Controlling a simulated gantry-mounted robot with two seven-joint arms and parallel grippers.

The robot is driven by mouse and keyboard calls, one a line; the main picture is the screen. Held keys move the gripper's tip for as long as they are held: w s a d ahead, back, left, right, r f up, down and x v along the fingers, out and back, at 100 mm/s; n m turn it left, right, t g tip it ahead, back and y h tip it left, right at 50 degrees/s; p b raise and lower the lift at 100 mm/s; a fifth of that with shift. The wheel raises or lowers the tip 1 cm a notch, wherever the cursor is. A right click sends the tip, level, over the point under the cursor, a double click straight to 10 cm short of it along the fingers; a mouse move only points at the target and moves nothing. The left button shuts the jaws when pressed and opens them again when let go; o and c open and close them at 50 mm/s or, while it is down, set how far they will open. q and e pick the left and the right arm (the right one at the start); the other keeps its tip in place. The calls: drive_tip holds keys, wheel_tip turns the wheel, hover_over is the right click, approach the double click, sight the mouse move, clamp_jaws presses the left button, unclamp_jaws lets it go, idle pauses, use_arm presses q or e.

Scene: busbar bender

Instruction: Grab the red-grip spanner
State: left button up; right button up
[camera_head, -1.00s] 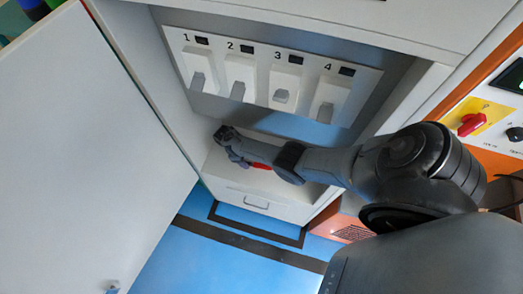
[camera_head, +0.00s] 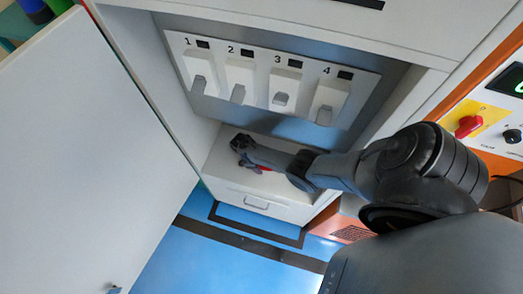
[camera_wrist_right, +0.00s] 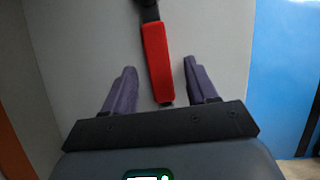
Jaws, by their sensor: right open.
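The red-grip spanner (camera_head: 262,169) lies on the light shelf in the cabinet, mostly hidden by my right arm in the head view. In the right wrist view its red grip (camera_wrist_right: 157,62) runs up the middle and its dark metal part continues out of the top edge. My right gripper (camera_head: 243,148) is over the shelf. In the wrist view its two fingers (camera_wrist_right: 159,70) are apart, one each side of the red grip, with gaps on both sides. Whether the fingers are down at the grip's height I cannot tell. My left gripper is not in view.
A panel (camera_head: 259,112) with several numbered switches is on the cabinet's back wall above the shelf. The open white door (camera_head: 90,160) stands at the left. A control panel with a red knob (camera_head: 468,126) is at the right. Blue floor lies below.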

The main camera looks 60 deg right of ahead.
drive_tip(key=shift+c, duration=0.3)
clamp_jaws()
drive_tip(key=shift+r, duration=0.15)
